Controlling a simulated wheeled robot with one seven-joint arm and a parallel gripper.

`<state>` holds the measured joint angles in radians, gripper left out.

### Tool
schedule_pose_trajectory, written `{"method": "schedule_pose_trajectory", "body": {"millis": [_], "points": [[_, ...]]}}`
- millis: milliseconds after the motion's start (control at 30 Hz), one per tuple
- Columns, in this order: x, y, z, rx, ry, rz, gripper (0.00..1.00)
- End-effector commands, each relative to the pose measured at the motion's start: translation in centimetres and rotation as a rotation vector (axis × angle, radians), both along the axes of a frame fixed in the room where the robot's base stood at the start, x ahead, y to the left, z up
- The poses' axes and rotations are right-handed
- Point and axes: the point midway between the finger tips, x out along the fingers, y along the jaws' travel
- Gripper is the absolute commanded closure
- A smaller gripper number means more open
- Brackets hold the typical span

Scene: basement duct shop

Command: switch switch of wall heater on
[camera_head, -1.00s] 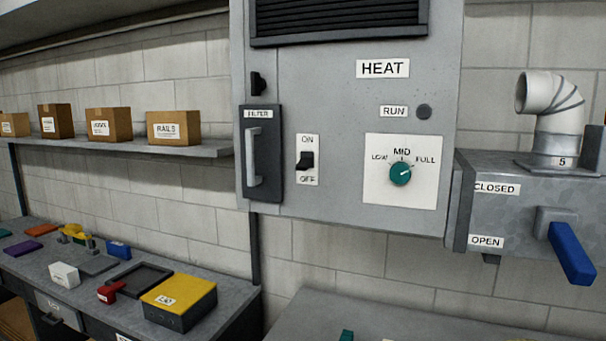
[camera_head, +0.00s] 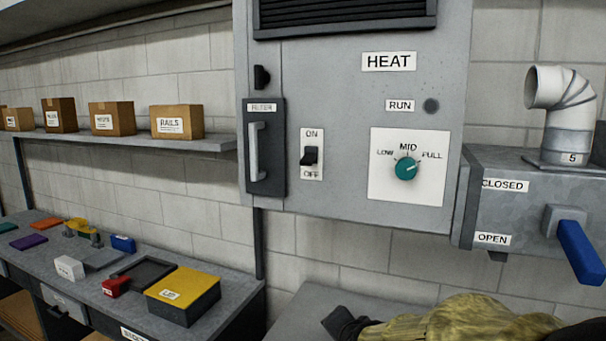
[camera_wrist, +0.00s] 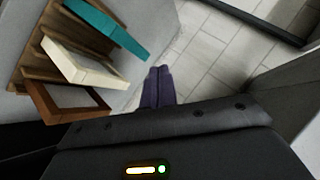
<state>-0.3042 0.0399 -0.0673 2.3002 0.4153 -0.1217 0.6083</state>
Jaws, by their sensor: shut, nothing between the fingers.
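The wall heater (camera_head: 345,90) is a grey metal cabinet marked HEAT in the head view. Its switch (camera_head: 311,156) is a small black lever on a white plate, with ON above and OFF below. The lever seems tipped down towards OFF. The round RUN lamp (camera_head: 432,105) is dark. My gripper (camera_wrist: 158,72) shows in the wrist view with its dark fingers together and empty. The switch is not in the wrist view. A yellow-olive and black shape, likely my arm, enters at the bottom of the head view, well below the switch.
A filter door (camera_head: 265,147) with a protruding handle is just left of the switch. A teal knob (camera_head: 405,169) is to its right. A duct box with a blue lever (camera_head: 580,252) stands farther right. A cluttered bench (camera_head: 215,273) is at lower left.

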Motion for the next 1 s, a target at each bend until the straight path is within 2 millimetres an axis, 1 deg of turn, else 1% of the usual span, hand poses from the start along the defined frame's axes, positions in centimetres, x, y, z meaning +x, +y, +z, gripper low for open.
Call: {"method": "schedule_pose_trajectory", "body": {"millis": [33,67,100,167,200,267,300,367,400,500,600,700,800,1000], "points": [[1.8,2.4,3.0,0.138,-0.087,-0.075,1.0],[2.7,3.4,4.7,0.229,-0.135,-0.13,1.0],[3.8,4.5,7.0,0.355,-0.195,-0.201,1.0],[5.0,6.1,10.4,0.55,-0.276,-0.302,1.0],[5.5,7.0,12.6,0.685,-0.325,-0.365,1.0],[6.0,8.1,15.7,0.892,-0.388,-0.457,1.0],[6.0,8.7,17.7,1.034,-0.424,-0.517,1.0],[5.8,9.6,20.2,1.247,-0.47,-0.605,1.0],[5.5,10.0,21.8,1.388,-0.496,-0.663,1.0],[4.2,10.7,24.6,1.716,-0.542,-0.801,1.0],[2.9,11.1,26.0,1.954,-0.568,-0.911,1.0],[2.1,11.1,26.5,2.083,-0.583,-0.977,1.0],[1.8,11.0,26.6,2.123,-0.59,-0.999,1.0],[1.6,11.4,26.5,2.121,-0.58,-0.994,1.0]]}}
